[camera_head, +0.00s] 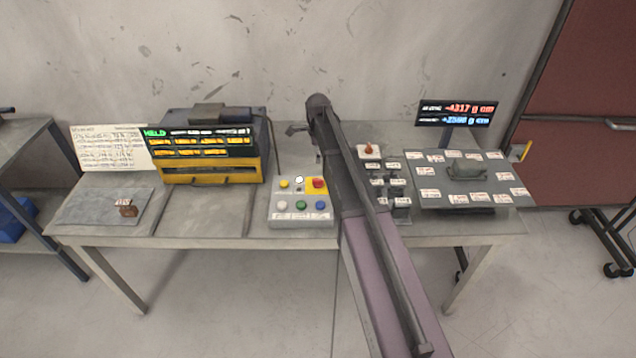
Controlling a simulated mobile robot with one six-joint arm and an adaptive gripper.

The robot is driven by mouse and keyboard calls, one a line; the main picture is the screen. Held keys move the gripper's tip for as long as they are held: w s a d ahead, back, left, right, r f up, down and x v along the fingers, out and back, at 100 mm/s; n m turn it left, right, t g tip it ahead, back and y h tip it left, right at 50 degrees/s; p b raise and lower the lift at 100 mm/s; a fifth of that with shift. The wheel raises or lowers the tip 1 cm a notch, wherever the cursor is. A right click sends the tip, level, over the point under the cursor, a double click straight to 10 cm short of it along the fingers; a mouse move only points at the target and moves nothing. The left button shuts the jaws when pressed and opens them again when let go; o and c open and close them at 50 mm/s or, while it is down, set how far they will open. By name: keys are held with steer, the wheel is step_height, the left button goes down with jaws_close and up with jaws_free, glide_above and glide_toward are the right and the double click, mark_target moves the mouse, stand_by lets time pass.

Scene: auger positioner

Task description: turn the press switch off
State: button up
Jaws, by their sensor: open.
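No switch can be picked out as the press switch, because the labels are too small to read. A bank of small dark switches with white labels (374,182) stands right of my arm, with an orange-topped piece at its back. A grey control box (287,217) left of my arm carries several coloured buttons, including a red one (319,183) on a yellow plate. My arm crosses the table between them. My gripper (291,130) seems to be the small dark shape left of the arm's far end, above the table's back and apart from both panels. It looks open and empty.
A yellow and black welder unit (211,170) with a lit display stands left of the box. A labelled dark board (473,202) and a red-and-blue readout (457,113) are at the right. A grey plate (90,205) lies far left.

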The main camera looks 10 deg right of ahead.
mark_target(318, 179)
steer(key=shift+f+b, duration=5.4)
steer(key=shift+f, duration=0.25)
jaws_close()
